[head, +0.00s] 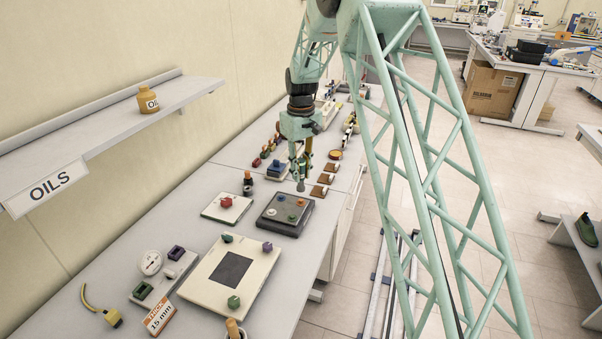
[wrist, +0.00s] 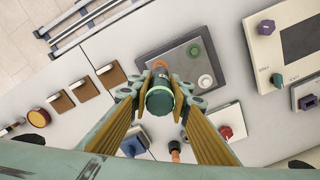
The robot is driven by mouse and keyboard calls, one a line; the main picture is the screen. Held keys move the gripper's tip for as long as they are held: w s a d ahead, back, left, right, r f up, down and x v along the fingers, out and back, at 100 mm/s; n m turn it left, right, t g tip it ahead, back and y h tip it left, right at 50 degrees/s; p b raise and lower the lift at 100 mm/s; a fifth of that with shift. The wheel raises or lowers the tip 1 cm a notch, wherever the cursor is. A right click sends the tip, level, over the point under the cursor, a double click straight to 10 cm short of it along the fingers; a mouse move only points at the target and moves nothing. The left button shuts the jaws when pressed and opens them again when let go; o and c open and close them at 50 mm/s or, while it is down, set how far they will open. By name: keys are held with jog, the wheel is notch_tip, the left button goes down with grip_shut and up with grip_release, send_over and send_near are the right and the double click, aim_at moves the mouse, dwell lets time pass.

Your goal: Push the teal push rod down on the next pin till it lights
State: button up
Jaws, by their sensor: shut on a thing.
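My gripper (head: 300,163) is shut on the teal push rod (wrist: 160,98), which it holds upright. In the wrist view, the rod's round teal end sits between my fingers (wrist: 160,92). In the head view, the rod's dark lower end (head: 301,185) hangs near the far right corner of a dark square plate (head: 269,224). I cannot tell whether it touches anything. The rod and fingers hide part of the plate in the wrist view. I cannot make out a lit pin.
A pale board with a red knob (head: 226,203) lies left of the plate. A larger pale panel (head: 207,288) with coloured knobs lies in front. Several brown blocks (head: 318,191) line the bench's right edge. An oils shelf (head: 110,122) juts out at left.

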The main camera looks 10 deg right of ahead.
aim_at(301, 185)
jog(key=shift+f, duration=0.15)
jog(key=shift+f+b, duration=0.9)
jog(key=shift+f, duration=1.1)
jog(key=shift+f+b, duration=0.5)
jog(key=shift+f, duration=0.55)
dwell(3.5)
jog(key=shift+r, duration=0.2)
jog(key=shift+r+p, duration=1.1)
jog(key=shift+r, duration=1.25)
